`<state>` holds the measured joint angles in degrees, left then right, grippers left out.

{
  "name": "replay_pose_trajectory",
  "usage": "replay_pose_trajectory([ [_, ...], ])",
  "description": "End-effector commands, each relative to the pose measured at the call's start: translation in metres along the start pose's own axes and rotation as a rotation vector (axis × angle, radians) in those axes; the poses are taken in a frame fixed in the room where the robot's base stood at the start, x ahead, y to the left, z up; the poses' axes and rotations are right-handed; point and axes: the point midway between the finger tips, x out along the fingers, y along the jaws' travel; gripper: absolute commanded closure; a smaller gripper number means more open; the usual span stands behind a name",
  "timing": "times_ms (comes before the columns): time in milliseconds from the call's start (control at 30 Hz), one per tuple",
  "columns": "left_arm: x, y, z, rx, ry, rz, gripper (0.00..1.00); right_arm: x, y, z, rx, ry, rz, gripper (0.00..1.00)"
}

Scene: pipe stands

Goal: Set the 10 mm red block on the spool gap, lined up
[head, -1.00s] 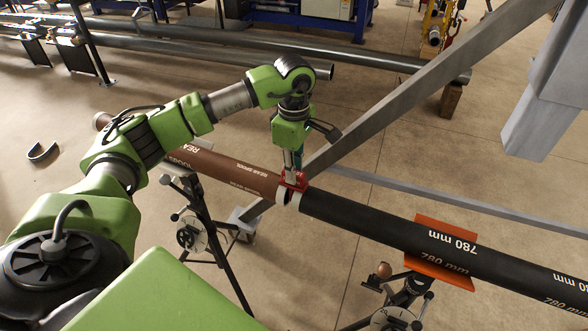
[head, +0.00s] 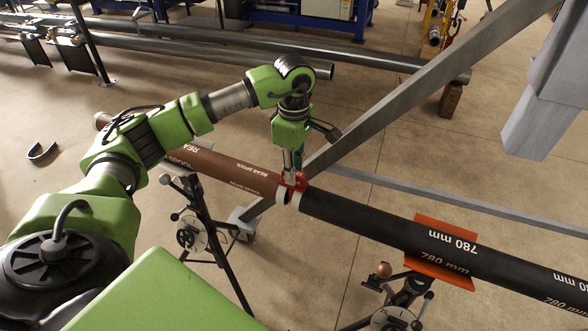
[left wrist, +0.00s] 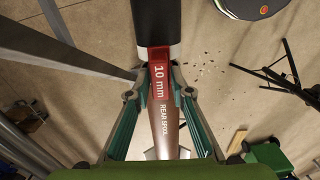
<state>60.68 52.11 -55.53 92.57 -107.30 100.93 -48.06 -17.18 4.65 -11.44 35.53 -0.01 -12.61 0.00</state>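The red block (head: 299,181), marked 10 mm, sits at the joint between the brown rear spool (head: 235,175) and the black pipe (head: 360,221). In the left wrist view the red block (left wrist: 160,80) lies between the fingertips, in line with the rear spool (left wrist: 167,122) and the black pipe (left wrist: 155,22). My left gripper (head: 292,178) points down over the joint, its fingers shut on the block's sides. The fingers partly hide the block in the head view. Whether its underside touches both pipe ends cannot be told. My right gripper is not in view.
Tripod stands (head: 196,235) carry the spool and pipe. An orange support (head: 428,225) cradles the black pipe. A grey diagonal beam (head: 400,95) passes close behind the gripper. A low grey rail (head: 450,200) runs behind the black pipe. Open concrete floor lies beyond.

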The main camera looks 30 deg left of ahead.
Motion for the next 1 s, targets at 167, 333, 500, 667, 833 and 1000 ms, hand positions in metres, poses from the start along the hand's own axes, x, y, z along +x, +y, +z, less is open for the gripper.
replay_pose_trajectory([
  [167,0.0,0.0,0.0,0.0,0.0,0.0,0.79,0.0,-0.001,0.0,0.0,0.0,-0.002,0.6],
  [333,0.0,0.0,0.0,0.0,0.0,0.0,0.6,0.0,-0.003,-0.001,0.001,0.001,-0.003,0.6],
  [500,0.0,0.0,0.0,0.0,0.0,0.0,0.6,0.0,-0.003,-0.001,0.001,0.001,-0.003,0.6],
  [667,-0.002,0.0,0.0,0.0,0.0,0.0,0.6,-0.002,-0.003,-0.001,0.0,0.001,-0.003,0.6],
  [833,-0.014,0.0,0.0,0.0,0.0,0.0,0.6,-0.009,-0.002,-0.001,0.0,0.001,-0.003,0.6],
  [1000,-0.028,0.0,0.0,0.0,0.0,0.001,0.6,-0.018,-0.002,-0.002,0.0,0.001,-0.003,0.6],
])
